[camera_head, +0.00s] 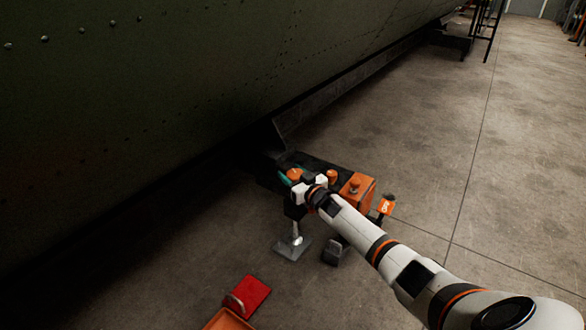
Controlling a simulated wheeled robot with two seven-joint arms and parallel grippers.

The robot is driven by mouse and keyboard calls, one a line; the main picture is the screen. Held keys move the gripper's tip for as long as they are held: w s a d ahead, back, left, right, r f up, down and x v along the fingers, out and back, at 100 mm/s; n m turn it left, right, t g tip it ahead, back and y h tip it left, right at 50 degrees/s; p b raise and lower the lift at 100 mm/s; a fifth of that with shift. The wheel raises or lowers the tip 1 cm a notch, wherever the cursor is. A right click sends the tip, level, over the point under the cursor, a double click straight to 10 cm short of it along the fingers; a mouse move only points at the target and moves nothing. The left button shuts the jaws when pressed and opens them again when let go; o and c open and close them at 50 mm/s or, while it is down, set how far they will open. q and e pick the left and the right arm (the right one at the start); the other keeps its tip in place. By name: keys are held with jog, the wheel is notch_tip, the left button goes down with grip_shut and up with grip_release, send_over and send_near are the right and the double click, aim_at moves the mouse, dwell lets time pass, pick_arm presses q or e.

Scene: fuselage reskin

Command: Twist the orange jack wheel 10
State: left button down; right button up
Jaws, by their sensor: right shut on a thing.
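The orange jack wheel (294,174) is at the top of the jack, low beside the dark green fuselage. My right gripper (300,189) reaches in from the lower right and is shut on the wheel, as far as the small view shows. Its white fingers and wrist cover part of the wheel and jack. The jack's metal post (296,234) stands upright on a grey foot plate (292,247). My left gripper is not in view.
The fuselage (150,80) fills the upper left. An orange box (356,187) and a small orange tag (385,207) sit right of the jack. A red item (252,292) and an orange tray (228,320) lie in front.

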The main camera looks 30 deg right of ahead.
jog(key=shift+n+y+b, duration=0.35)
jog(key=shift+n+y, duration=0.45)
jog(key=shift+y, duration=0.3)
jog(key=shift+a+f+n+g+y+b, duration=0.15)
jog(key=shift+n+g+y+b, duration=0.35)
jog(key=shift+n+y+b, duration=0.7)
jog(key=shift+a+y, duration=0.1)
jog(key=shift+y, duration=0.6)
jog(key=shift+s+g, duration=0.1)
jog(key=shift+g, duration=0.2)
jog(key=o, duration=1)
jog(key=shift+c, duration=0.2)
jog(key=shift+r, duration=0.2)
